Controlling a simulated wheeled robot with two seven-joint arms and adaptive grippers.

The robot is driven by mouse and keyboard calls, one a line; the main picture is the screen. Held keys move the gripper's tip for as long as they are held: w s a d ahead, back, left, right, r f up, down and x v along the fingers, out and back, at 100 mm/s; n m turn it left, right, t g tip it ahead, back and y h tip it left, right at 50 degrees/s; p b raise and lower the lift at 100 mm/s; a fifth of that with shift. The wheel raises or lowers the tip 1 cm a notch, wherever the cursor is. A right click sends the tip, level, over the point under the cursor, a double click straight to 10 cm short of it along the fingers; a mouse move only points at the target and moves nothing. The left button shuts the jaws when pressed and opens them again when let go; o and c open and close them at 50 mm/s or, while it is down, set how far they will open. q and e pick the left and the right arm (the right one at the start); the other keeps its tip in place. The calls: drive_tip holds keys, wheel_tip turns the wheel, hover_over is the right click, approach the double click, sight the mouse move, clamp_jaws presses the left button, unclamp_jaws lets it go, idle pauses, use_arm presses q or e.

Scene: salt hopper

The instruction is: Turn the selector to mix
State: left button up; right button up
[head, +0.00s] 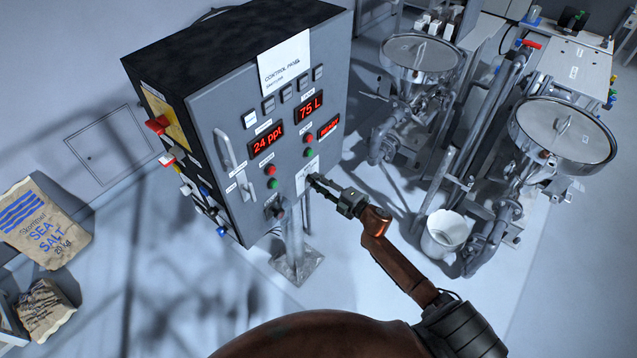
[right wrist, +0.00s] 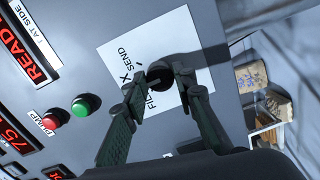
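The selector is a round black knob (right wrist: 160,76) on a white label in the right wrist view. The words FILL and SEND can be read, and the middle word is partly hidden, with an X showing. In the head view the label (head: 306,172) is low on the grey control panel (head: 215,105), and my gripper covers the knob. My right gripper (head: 316,181) is at the knob. In the right wrist view its two fingers (right wrist: 160,84) stand apart on either side of the knob. A small gap seems to show, and firm contact cannot be seen. My left gripper is not in view.
A red button (right wrist: 49,118) and a green button (right wrist: 87,106) sit beside the label. Another dark knob (head: 275,212) is lower left on the panel. A door handle (head: 229,158) juts out. Steel hoppers (head: 420,57) and a white bucket (head: 445,233) stand right.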

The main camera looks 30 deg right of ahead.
drive_tip(key=o, duration=0.4)
drive_tip(key=v, duration=1.2)
drive_tip(key=shift+f, duration=0.1)
